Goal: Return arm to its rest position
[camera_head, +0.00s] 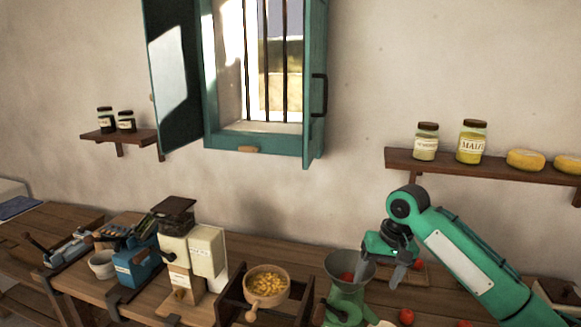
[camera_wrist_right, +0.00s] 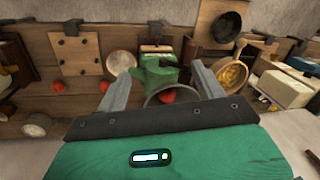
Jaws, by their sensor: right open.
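My right arm (camera_head: 470,262) is green and reaches in from the right in the head view. Its right gripper (camera_head: 385,272) is open, just above and beside the green funnel-topped mill (camera_head: 347,295). In the right wrist view the two fingers of the right gripper (camera_wrist_right: 162,88) stand apart, with the mill (camera_wrist_right: 155,75) and its hopper between and beyond them. A red tomato (camera_wrist_right: 181,95) shows in the hopper, and nothing is seen gripped. My left gripper does not show in either view.
Loose tomatoes (camera_head: 405,316) lie near the mill. A wooden bowl of yellow pieces (camera_head: 266,285) and a cream grinder (camera_head: 205,250) stand to its left. A wall shelf (camera_head: 480,165) with jars is above my right arm. Open wall space lies between shelf and window.

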